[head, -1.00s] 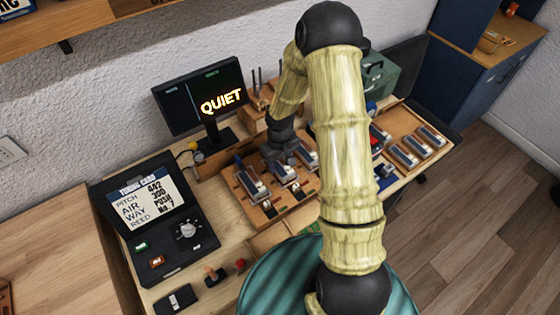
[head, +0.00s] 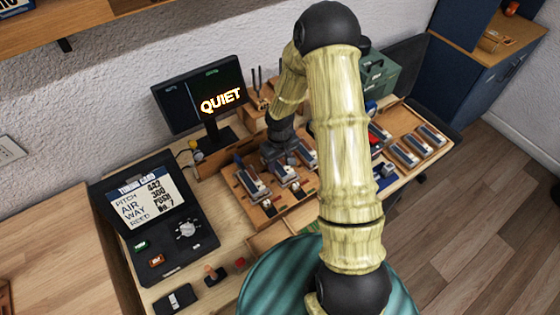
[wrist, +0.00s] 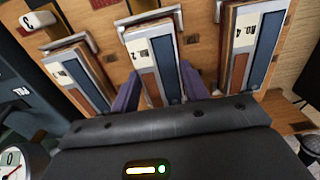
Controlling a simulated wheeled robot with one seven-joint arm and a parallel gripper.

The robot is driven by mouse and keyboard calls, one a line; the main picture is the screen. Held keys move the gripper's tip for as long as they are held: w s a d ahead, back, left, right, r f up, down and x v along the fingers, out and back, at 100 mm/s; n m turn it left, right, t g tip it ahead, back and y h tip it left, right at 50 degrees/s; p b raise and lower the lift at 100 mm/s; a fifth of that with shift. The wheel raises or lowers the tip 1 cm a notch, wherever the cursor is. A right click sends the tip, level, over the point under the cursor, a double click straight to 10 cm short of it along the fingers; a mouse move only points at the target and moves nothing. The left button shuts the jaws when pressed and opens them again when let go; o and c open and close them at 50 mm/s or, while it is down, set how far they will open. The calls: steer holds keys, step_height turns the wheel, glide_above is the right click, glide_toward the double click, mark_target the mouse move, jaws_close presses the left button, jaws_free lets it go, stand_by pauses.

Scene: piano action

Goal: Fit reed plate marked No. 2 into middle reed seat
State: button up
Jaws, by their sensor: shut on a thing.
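The middle reed plate (wrist: 154,55) has a pale label, a brown strip and a blue-grey strip. In the wrist view its number is hard to read. My gripper (wrist: 158,88) is shut on its near end, with a purple finger on each side. The plate lies along the middle reed seat of the wooden board (head: 265,213), between two other plates; I cannot tell whether it is fully down. In the head view my gripper (head: 280,152) is over the far end of the middle plate (head: 287,173), partly hiding it.
A left plate (wrist: 82,75) and a right plate (wrist: 254,45) flank the middle one closely. A wooden rack with several plates (head: 405,155) stands at the right. A monitor (head: 200,95) reads QUIET. A black tuning-card case (head: 165,250) is at the left.

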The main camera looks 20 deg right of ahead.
steer(key=o, duration=1.1)
step_height(320, 180, up, 17)
steer(key=b, duration=0.1)
steer(key=shift+r, duration=0.2)
stand_by(0.4)
steer(key=s+r+m+t, duration=0.1)
steer(key=s+m+t, duration=0.1)
steer(key=s, duration=1.2)
steer(key=shift+s+r+m+t, duration=0.15)
steer(key=shift+r+m+t, duration=0.15)
steer(key=shift+m, duration=0.5)
